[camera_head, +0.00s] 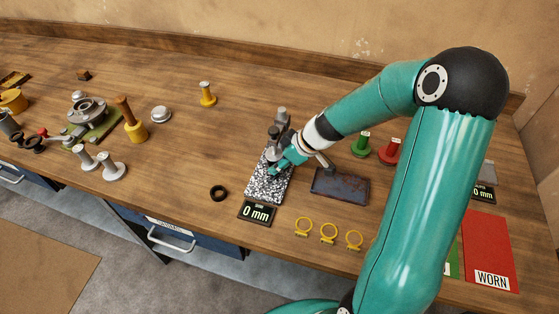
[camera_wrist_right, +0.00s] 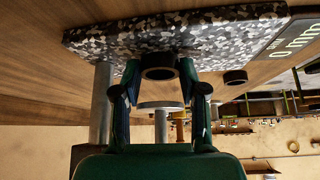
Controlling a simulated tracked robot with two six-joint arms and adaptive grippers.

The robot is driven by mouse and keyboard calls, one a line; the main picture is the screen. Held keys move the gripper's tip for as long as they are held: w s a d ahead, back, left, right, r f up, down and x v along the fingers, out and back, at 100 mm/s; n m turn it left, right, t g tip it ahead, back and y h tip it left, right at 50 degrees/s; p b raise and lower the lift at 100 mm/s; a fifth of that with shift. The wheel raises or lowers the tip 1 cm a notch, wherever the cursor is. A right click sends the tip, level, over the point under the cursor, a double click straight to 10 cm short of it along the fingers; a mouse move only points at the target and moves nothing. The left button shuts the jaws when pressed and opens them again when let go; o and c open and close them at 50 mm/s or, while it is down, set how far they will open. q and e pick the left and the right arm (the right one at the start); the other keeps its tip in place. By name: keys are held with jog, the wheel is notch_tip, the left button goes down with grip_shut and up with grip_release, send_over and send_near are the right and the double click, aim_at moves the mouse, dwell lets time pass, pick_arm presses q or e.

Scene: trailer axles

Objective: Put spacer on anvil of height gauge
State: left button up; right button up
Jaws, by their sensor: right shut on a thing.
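The height gauge has a speckled granite base (camera_head: 268,185), an upright column and a display (camera_head: 257,213) reading 0 mm. My right gripper (camera_head: 276,169) is over the base, close to the column. In the right wrist view, which looks upside down, its fingers (camera_wrist_right: 158,90) are shut on a dark ring-shaped spacer (camera_wrist_right: 158,74) beside the granite. A disc on a stem (camera_wrist_right: 160,106), seemingly the gauge's foot, shows just beyond the spacer. I cannot tell whether the spacer touches the base, and no separate anvil is distinguishable. My left gripper is not in view.
Another dark ring (camera_head: 218,193) lies left of the base. A dark tray (camera_head: 340,186) is to the right, with yellow rings (camera_head: 328,232) in front. Green (camera_head: 362,146) and red (camera_head: 389,151) spools stand behind; a red WORN mat (camera_head: 489,250) lies far right.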

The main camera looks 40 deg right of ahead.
jog(key=shift+w+a+f, duration=0.1)
jog(key=shift+w+a, duration=0.05)
jog(key=shift+w, duration=0.15)
jog(key=o, duration=0.8)
jog(key=shift+w+f, duration=0.1)
jog(key=shift+w, duration=0.05)
jog(key=shift+c, duration=0.2)
jog(key=o, duration=0.3)
jog(key=shift+o, duration=0.4)
jog(key=shift+s, duration=0.2)
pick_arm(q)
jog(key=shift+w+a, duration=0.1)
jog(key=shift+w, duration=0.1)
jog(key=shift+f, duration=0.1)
pick_arm(e)
jog(key=shift+w, duration=0.1)
pick_arm(q)
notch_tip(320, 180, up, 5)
jog(key=p, duration=0.4)
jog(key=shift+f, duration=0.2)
pick_arm(e)
jog(key=v, duration=1.2)
